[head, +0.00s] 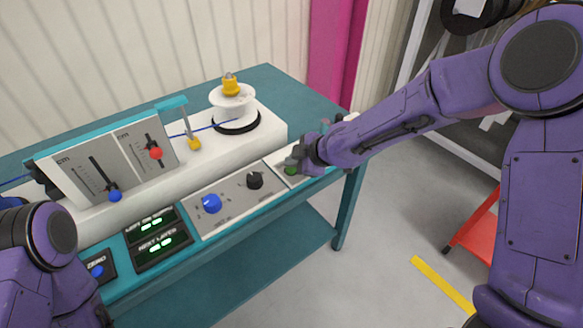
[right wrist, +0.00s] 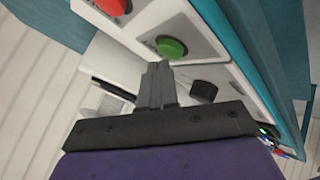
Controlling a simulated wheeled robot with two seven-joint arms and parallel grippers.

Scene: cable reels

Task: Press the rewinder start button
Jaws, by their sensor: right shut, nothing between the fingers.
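The green button (head: 291,170) is on the white panel at the right end of the teal bench's front, partly hidden by my right gripper (head: 297,158). In the right wrist view the whole green button (right wrist: 172,47) shows on its panel, with a red button (right wrist: 115,6) beside it at the top edge. My right gripper (right wrist: 158,68) is shut and empty, its tips close to the green button. I cannot tell whether they touch it. My left arm shows at the lower left of the head view, but its gripper is not visible.
Beside the green button's panel are a black knob (head: 255,180) and a blue knob (head: 211,204). Behind them a white reel (head: 234,101) with a yellow top stands on the white housing (head: 272,130). Green-lit displays (head: 160,247) sit to the left.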

